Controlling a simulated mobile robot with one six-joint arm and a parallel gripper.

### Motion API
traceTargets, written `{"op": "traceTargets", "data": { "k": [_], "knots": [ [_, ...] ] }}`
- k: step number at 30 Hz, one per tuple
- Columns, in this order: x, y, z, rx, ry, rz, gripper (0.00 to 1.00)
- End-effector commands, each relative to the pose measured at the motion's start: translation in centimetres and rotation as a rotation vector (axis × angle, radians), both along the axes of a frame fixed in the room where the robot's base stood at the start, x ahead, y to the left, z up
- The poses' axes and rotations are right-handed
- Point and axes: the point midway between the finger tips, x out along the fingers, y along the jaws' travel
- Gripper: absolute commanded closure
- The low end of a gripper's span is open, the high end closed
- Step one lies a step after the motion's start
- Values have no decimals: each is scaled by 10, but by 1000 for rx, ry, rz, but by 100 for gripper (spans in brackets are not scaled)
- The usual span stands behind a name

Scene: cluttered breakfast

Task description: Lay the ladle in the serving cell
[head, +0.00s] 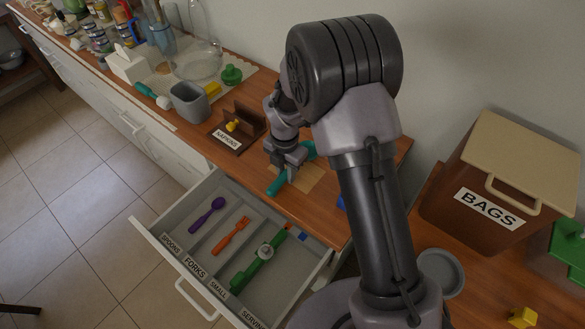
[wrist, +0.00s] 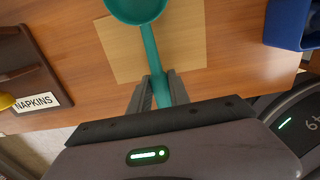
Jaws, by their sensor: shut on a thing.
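The teal ladle is in my gripper (head: 288,168). In the wrist view, the fingers (wrist: 153,90) are shut on the ladle's handle (wrist: 151,48), with its bowl (wrist: 136,8) cut off at the top edge. In the head view, the handle (head: 276,186) shows below my gripper, over or on the wooden counter; I cannot tell whether it touches. The open drawer's serving cell (head: 285,288) is the rightmost labelled one, with its floor largely bare. My gripper is above and beyond the drawer, outside it.
A purple spoon (head: 207,216), an orange fork (head: 231,236) and a green tool (head: 250,271) lie in the drawer. The green tool is near the serving cell's left side. A napkin holder (head: 228,139) stands left of my gripper. A blue container (wrist: 288,22) is at right in the wrist view.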

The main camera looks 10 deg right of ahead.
Motion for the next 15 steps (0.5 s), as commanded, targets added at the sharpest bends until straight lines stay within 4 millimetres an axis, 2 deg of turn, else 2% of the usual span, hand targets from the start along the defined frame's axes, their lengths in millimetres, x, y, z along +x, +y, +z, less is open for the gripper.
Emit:
{"op": "traceTargets", "data": {
  "k": [8, 15],
  "knots": [
    [0, 0, 1, 0, 1, 0, 100],
    [0, 0, 20, -1, 1, 0, 100]
  ]
}}
